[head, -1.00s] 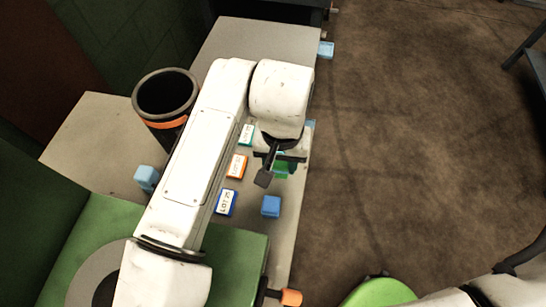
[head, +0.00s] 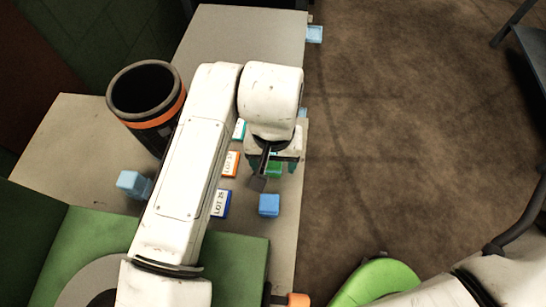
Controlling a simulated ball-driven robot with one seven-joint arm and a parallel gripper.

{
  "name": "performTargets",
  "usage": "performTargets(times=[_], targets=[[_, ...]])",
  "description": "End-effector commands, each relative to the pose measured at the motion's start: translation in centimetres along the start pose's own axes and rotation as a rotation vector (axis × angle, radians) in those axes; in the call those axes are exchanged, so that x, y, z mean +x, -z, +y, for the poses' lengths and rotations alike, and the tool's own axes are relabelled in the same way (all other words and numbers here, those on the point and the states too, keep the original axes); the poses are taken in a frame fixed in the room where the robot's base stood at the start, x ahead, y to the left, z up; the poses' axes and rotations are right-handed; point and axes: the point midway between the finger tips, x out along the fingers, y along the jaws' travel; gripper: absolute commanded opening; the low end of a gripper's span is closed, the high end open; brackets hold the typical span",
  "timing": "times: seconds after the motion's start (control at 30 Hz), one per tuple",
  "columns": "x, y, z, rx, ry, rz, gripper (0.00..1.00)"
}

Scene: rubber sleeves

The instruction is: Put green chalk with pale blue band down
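My gripper (head: 272,168) points down over the right part of the grey tabletop (head: 250,35). A green piece (head: 273,171), which looks like the green chalk, shows between its dark fingers, and the gripper appears shut on it. The fingers and wrist cover much of the chalk, and I cannot make out its pale blue band. Whether the chalk touches the tabletop cannot be told from this view.
Teal, orange (head: 231,163) and blue (head: 221,203) labelled tiles lie left of the gripper. A blue block (head: 269,205) lies just below it in the picture, another (head: 133,184) farther left. A black bin with an orange band (head: 157,118) stands left of my arm.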

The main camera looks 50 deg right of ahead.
Motion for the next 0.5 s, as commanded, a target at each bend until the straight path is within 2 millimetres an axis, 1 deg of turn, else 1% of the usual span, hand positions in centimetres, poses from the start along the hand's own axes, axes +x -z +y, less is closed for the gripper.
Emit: performTargets(times=[0.2, 0.37, 0.4, 0.5], targets=[[0.0, 0.0, 0.0, 0.000, 0.000, 0.000, 0.68], [0.4, 0.0, 0.0, 0.002, 0.001, 0.000, 0.68], [-0.5, 0.1, 0.0, 0.002, 0.001, 0.002, 0.68], [-2.2, 0.1, 0.0, 0.003, 0.003, 0.003, 0.68]])
